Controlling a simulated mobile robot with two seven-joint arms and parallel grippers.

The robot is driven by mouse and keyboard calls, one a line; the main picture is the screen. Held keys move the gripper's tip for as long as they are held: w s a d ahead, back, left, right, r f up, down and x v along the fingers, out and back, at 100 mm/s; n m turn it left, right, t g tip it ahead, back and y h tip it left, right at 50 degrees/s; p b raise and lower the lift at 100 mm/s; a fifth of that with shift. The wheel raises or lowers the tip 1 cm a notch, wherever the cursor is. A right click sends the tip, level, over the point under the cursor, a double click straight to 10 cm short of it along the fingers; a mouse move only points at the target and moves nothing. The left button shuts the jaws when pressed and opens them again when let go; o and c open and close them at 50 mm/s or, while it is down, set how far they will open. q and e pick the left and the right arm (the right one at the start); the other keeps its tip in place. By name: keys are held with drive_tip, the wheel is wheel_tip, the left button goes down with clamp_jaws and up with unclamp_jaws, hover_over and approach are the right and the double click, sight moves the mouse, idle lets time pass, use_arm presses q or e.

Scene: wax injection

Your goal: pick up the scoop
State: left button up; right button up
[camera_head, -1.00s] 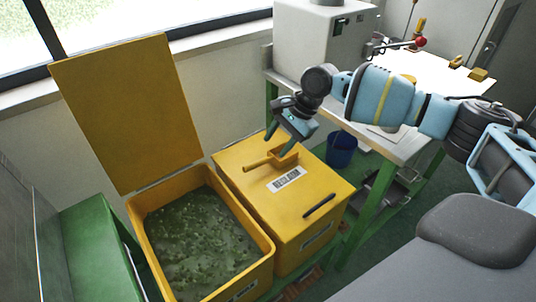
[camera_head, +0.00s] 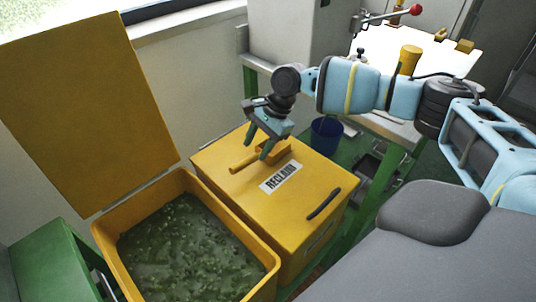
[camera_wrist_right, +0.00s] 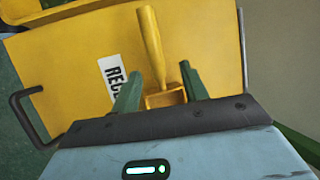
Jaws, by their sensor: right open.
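The yellow scoop (camera_head: 246,162) lies on the yellow lid of the box marked RECLAIM (camera_head: 318,178), its handle pointing left in the head view. In the right wrist view the scoop (camera_wrist_right: 153,50) has its handle pointing up and its square bowl low between the fingers. My right gripper (camera_head: 268,154) is open above the scoop's bowl, with one finger on either side of it in the wrist view (camera_wrist_right: 158,88). I cannot tell whether the fingers touch it. The bowl is partly hidden by the fingers in the head view. My left gripper is not in view.
An open yellow bin (camera_head: 262,262) of green pellets stands left of the box, its lid (camera_head: 85,110) raised. A black handle (camera_head: 323,204) sits on the box lid. A blue bucket (camera_head: 326,135) and a workbench (camera_head: 400,128) stand behind, to the right.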

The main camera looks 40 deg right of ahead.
sight(252, 156)
drive_tip(key=shift+s+b+x, duration=0.15)
drive_tip(key=shift+b+x, duration=0.1)
drive_tip(key=shift+x, duration=1.05)
drive_tip(key=shift+s+b+x, duration=0.1)
drive_tip(key=shift+b+x, duration=0.1)
drive_tip(key=shift+x, duration=1.1)
drive_tip(key=shift+a, duration=0.1)
clamp_jaws()
